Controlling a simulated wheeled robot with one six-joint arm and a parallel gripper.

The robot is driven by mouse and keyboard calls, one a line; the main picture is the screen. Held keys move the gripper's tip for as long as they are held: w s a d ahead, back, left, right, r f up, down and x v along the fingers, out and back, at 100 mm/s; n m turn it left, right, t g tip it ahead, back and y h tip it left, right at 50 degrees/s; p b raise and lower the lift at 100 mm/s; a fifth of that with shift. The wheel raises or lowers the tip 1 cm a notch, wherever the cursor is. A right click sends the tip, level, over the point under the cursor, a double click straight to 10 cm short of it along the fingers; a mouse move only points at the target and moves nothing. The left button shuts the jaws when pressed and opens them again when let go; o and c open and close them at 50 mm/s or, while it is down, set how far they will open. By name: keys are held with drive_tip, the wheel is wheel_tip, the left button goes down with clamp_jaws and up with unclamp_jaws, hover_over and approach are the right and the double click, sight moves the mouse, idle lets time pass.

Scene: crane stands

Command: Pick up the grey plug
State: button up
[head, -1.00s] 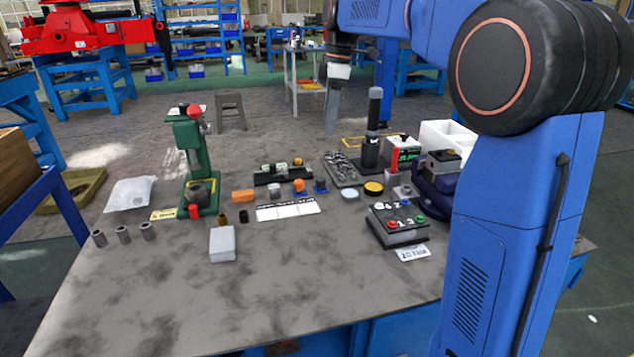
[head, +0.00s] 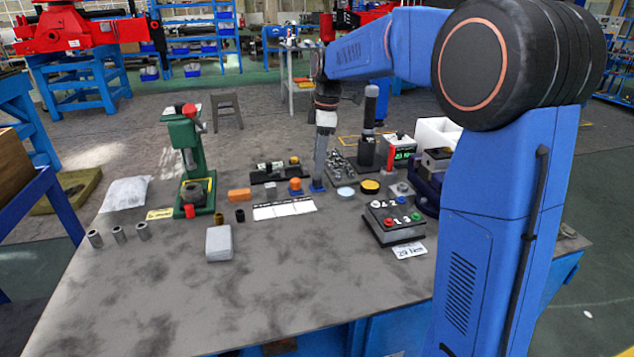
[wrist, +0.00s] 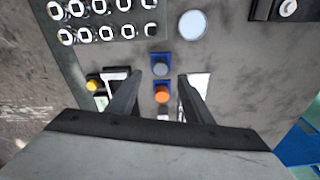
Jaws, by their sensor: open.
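The grey plug (wrist: 160,69) is a round, blue-grey knob on a square blue base in the wrist view. It lies between and slightly beyond my fingertips, with a gap to each. In the head view its blue base (head: 317,187) shows at the foot of my gripper (head: 319,180), which hides most of the plug. My gripper (wrist: 159,78) is open and empty, pointing down. An orange plug (wrist: 162,95) on a similar blue base sits right beside it, between the fingers; it also shows in the head view (head: 295,184).
A small grey block (head: 270,188), a white label strip (head: 285,210) and a button box (head: 393,222) surround the spot.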

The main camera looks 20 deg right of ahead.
sight(317, 177)
drive_tip(key=shift+a+f, duration=0.15)
drive_tip(key=shift+f, duration=2.45)
drive_tip(key=c, duration=1.2)
